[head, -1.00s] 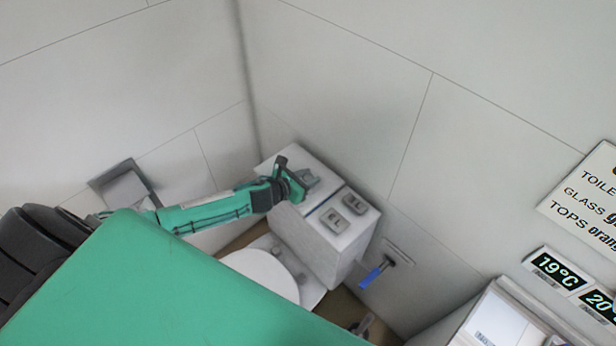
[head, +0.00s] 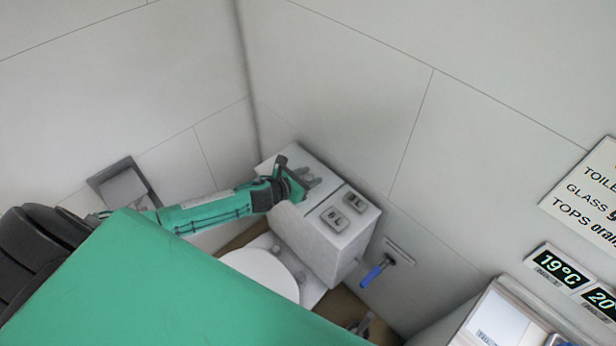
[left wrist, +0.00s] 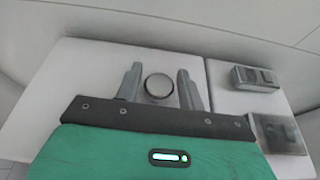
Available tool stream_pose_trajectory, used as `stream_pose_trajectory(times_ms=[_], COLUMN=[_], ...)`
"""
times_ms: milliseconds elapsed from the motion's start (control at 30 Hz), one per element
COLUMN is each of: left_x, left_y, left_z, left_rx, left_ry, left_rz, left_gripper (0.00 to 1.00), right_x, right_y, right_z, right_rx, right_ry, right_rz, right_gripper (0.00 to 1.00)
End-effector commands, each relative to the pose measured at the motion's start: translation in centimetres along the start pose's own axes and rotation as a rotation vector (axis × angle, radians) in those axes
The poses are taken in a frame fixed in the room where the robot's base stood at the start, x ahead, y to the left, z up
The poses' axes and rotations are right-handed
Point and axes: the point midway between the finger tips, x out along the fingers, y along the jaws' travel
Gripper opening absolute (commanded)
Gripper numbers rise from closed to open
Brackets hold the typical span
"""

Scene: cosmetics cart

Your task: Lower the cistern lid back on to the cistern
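The cistern (head: 325,245) is a pale box against the corner walls, behind the round toilet lid. The cistern lid (head: 292,160) is a flat pale panel on its top, left of a narrow seam; it looks level and seated, though a small gap underneath cannot be ruled out. It also shows in the left wrist view (left wrist: 75,72). A round grey knob (left wrist: 158,86) is on the lid. My left gripper (head: 305,180) is over the lid, its grey fingers on either side of the knob, with space between each finger and the knob. My right gripper is not in view.
Two grey switch blocks (head: 335,219) and (head: 355,202) sit on the cistern top right of the seam. A blue-handled lever (head: 372,276) sticks out beside the cistern. The toilet lid (head: 262,272) is in front. Walls close in behind.

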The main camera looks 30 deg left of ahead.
Motion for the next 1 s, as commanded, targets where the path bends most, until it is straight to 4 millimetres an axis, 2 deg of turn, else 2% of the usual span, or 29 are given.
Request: stream_pose_trajectory(times_ms=[33,67,467,633,1000], left_x=[0.0,0.0,-0.6,-2.8,-9.5], left_y=[0.0,0.0,0.0,0.0,0.0], left_z=[0.0,0.0,-0.5,-0.5,-0.5], left_rx=[0.0,0.0,-0.001,0.002,0.001], left_ry=[0.0,0.0,0.006,0.005,0.005], left_rz=[0.0,0.0,0.001,-0.001,0.0], left_gripper=[0.5,0.56,0.56,0.56,0.56], right_x=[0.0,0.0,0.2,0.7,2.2], right_y=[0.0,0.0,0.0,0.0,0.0], right_z=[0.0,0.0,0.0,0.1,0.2], right_rx=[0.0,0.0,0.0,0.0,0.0], right_ry=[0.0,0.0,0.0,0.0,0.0], right_rz=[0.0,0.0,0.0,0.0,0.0], right_gripper=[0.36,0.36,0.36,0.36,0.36])
